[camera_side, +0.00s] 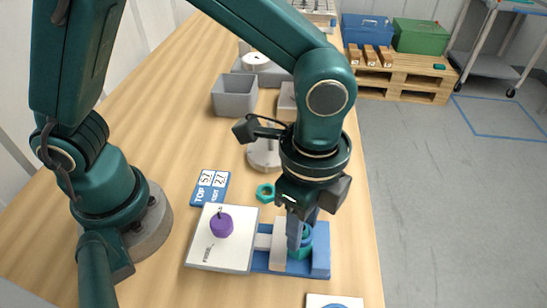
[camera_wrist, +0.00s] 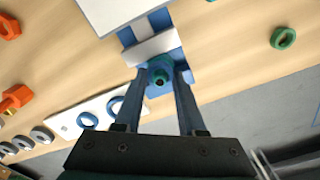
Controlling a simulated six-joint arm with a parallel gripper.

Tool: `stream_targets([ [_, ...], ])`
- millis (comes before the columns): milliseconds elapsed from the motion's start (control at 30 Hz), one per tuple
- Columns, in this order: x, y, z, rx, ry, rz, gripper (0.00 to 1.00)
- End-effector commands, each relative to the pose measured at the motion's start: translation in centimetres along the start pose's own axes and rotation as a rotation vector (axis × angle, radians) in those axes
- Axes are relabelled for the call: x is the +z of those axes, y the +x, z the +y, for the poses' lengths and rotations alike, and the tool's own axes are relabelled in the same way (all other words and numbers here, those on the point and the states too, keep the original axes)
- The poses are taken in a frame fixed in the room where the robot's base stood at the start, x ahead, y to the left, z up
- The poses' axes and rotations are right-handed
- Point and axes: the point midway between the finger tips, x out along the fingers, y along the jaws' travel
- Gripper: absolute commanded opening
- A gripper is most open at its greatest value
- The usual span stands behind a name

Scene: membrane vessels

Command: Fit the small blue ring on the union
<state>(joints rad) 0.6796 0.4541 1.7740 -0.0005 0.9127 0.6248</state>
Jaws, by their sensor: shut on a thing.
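The teal union (camera_side: 306,243) stands upright in the blue fixture (camera_side: 321,262). In the wrist view the union (camera_wrist: 160,75) is a round teal part with a dark hole, between my fingertips. My gripper (camera_side: 299,245) points down at the union, its fingers on either side; it also shows in the wrist view (camera_wrist: 163,72). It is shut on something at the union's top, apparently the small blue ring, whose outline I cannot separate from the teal. How the ring sits on the union is hidden by the fingers.
A white board (camera_wrist: 66,122) holds blue rings (camera_wrist: 88,120). A white plate (camera_side: 207,258) with a purple knob (camera_side: 221,224) stands left of the fixture. A loose green ring (camera_side: 265,192) and blue label card (camera_side: 210,188) lie behind. A grey bin (camera_side: 235,95) stands farther back.

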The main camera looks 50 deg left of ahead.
Motion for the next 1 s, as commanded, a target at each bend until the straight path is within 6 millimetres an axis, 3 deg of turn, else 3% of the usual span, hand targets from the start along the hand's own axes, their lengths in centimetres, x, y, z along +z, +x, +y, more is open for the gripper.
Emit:
stream_targets([
  [333,0.0,0.1,0.0,0.0,0.0,0.0,0.0],
  [367,0.0,0.1,0.0,0.0,0.0,0.0,0.47],
  [433,0.0,0.1,0.0,0.0,0.0,0.0,0.74],
  [767,0.0,0.0,0.0,0.0,0.0,0.001,0.74],
  [1000,-0.1,-2.9,-0.1,-0.003,0.0,0.004,0.74],
])
